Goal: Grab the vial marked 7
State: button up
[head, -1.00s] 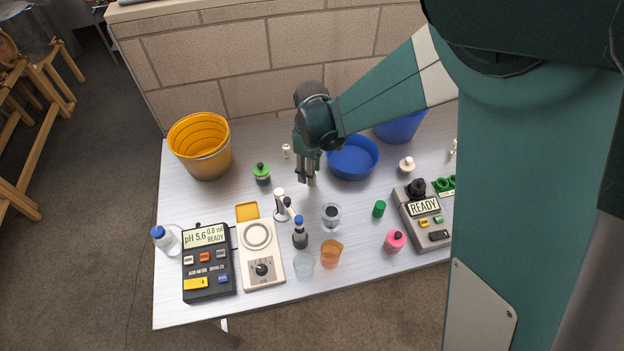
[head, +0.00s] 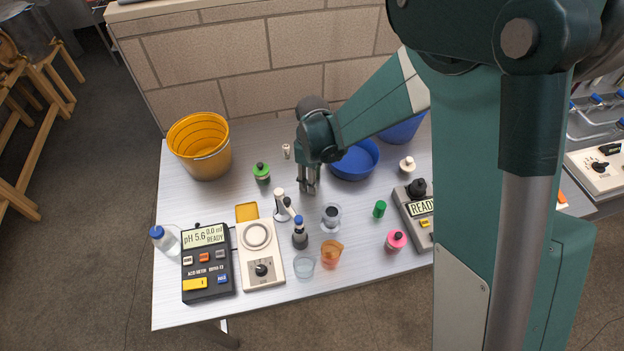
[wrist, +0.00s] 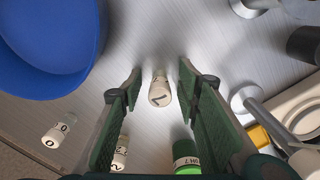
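The vial marked 7 (wrist: 159,92) is small and pale, with a dark 7 facing the camera in the wrist view. It shows between the two green finger pads of my gripper (wrist: 160,82), with a visible gap on each side. My gripper is open and points down at the table; it also shows in the head view (head: 309,190). I cannot make out the vial marked 7 in the head view, where my gripper covers that spot. Two similar vials lie nearby in the wrist view: one marked 2 (wrist: 120,155) beside the left finger, one marked 0 (wrist: 58,132) farther left.
A blue basin (head: 355,160) is right of my gripper. A green-capped bottle (head: 261,173) is to its left; a white-topped stand (head: 280,204) and a dark blue-topped bottle (head: 299,234) are in front. An orange bucket (head: 200,148) and pH meter (head: 207,262) stand farther left.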

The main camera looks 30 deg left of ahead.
jog(key=c, duration=1)
jog(key=shift+r, duration=0.15)
jog(key=shift+r+p, duration=0.5)
jog(key=shift+r, duration=4.35)
